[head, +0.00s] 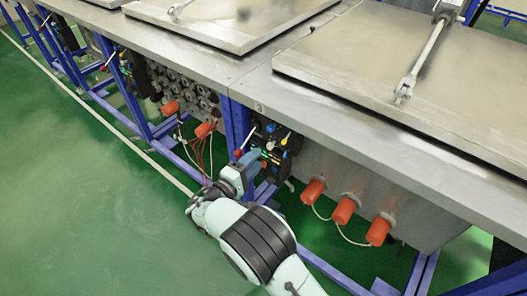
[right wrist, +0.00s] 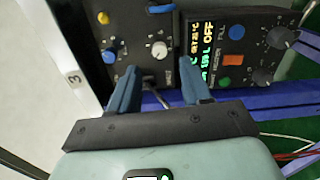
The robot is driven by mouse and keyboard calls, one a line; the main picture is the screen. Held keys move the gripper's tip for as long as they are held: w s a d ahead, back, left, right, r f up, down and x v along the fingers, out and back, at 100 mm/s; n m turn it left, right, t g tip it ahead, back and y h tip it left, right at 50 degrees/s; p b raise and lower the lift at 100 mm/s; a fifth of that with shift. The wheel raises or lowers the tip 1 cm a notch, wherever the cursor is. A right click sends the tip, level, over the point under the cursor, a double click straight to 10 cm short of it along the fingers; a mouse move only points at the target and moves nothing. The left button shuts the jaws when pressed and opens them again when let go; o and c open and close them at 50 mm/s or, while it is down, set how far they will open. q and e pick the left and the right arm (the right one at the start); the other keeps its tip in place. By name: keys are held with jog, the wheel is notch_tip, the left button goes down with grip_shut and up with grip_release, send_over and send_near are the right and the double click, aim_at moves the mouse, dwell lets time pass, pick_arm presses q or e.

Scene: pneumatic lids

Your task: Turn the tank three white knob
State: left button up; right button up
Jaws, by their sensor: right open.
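The tank three white knob (right wrist: 158,48) is a small round knob on a black control panel (right wrist: 130,50) in the right wrist view. My right gripper (right wrist: 158,82) is open, with one blue finger on each side. Its fingertips point at the panel a little below the knob in the picture, and nothing is between them except a view of the panel edge and a small metal lever. In the head view my right gripper (head: 252,160) is beside the panel under the tabletop marked 3, partly hiding it. My left gripper is not in view.
A display unit (right wrist: 230,50) reading OFF sits at right. Orange-capped fittings (head: 345,209) and blue frame legs stand near the arm. Green floor at left is free.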

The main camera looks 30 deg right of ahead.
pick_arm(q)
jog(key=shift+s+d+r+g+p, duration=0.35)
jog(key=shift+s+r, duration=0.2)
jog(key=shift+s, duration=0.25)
pick_arm(e)
jog(key=v, duration=0.7)
jog(key=shift+a, duration=0.25)
jog(key=shift+s, duration=0.1)
